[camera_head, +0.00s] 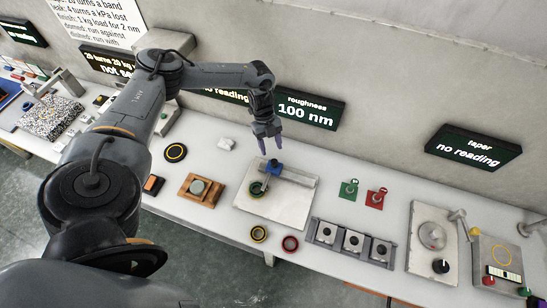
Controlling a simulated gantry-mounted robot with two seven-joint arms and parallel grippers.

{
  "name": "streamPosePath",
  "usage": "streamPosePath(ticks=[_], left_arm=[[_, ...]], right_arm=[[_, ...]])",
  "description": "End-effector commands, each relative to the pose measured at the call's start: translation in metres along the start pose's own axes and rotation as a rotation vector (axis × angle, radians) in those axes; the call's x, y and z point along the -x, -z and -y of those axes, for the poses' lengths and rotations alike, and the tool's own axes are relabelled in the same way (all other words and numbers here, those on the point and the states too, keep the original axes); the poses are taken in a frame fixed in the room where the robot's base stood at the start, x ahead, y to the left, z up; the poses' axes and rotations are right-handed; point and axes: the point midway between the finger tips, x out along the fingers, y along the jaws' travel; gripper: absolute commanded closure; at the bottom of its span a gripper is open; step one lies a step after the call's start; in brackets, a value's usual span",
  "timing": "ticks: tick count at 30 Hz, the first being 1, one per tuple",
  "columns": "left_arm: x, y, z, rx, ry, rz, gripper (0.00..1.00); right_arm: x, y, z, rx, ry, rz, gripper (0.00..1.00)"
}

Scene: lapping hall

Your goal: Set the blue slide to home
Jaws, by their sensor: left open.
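The blue slide (275,167) is a small blue block on a grey rail (291,174) over a light square plate (283,211). My left gripper (270,151) is just above and behind the blue slide in the picture. Its fingers point down, are spread apart and hold nothing. I cannot tell the exact gap between fingertips and slide. No home mark can be made out. My right gripper is not in view.
A wooden block with a grey disc (201,189) stands left of the plate. The wall is close behind.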

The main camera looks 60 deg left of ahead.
Motion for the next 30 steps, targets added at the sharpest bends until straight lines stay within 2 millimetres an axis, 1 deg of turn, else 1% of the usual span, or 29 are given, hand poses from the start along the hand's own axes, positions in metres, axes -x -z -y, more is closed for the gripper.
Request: streamPosePath(ticks=[1,6,12,18,25,26,30], left_arm=[[-0.009,0.001,-0.001,-0.001,-0.004,-0.001,0.44],[-0.035,0.001,-0.001,-0.001,-0.003,0.000,0.44],[-0.055,0.000,0.000,0.001,0.000,0.001,0.44],[-0.063,0.000,0.000,0.000,0.001,0.000,0.44],[-0.063,0.000,0.000,0.000,0.001,0.000,0.44],[-0.063,0.000,0.000,0.000,0.001,0.000,0.47],[-0.063,0.000,0.000,0.000,0.001,0.000,0.69]], right_arm=[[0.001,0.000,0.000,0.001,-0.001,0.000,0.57],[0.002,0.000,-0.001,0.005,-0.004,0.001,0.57],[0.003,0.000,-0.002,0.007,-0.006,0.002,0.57],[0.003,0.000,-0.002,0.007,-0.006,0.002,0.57],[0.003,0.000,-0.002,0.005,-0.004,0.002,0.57],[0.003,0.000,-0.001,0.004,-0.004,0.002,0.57],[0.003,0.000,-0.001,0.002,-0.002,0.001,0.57]])
